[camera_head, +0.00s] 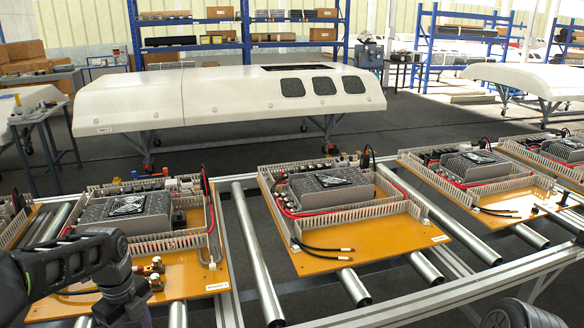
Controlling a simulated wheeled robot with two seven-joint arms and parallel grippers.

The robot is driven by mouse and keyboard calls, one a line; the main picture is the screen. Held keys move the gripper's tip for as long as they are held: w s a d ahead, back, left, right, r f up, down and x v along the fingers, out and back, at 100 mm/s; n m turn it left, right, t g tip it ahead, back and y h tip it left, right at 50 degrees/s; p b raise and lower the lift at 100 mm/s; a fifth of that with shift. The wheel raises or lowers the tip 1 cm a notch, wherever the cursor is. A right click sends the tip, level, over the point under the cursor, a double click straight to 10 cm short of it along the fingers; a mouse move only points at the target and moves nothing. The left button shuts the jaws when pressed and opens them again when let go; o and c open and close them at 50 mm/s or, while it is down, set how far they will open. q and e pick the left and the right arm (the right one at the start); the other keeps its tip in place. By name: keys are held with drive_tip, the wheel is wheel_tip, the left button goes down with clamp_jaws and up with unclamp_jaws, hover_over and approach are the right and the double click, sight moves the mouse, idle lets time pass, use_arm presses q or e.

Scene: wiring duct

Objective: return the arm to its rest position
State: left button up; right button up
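My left arm (75,262) comes in from the left, low over the front of the left orange board (205,288). Its wrist bends down past the bottom edge, so the gripper fingers are out of frame. A dark rounded piece of what looks like my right arm (525,315) shows at the bottom right; its gripper is out of frame. The middle orange board (375,242) carries slotted grey wiring duct (350,212) around a grey fan unit (332,186). Two dark cables (325,252) lie on its bare front part.
The boards rest on a roller conveyor (247,250) with metal rails. Brass fittings (155,265) sit on the left board close to my wrist. More boards (470,185) stand to the right. A white vehicle shell (225,97) on a stand and blue shelving (245,30) are behind.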

use_arm(q)
drive_tip(key=s+d+f+n+h, duration=0.35)
drive_tip(key=d+f+n, duration=0.55)
drive_tip(key=d+f, duration=0.85)
drive_tip(key=s+d+f+n, duration=0.6)
drive_tip(key=s+n, duration=0.1)
drive_tip(key=s, duration=0.1)
drive_tip(key=s+d+f+n, duration=0.6)
drive_tip(key=s+n, duration=0.2)
drive_tip(key=s, duration=0.1)
drive_tip(key=shift+s+f+t+h, duration=0.15)
drive_tip(key=shift+s+t+h, duration=0.15)
drive_tip(key=shift+h, duration=0.05)
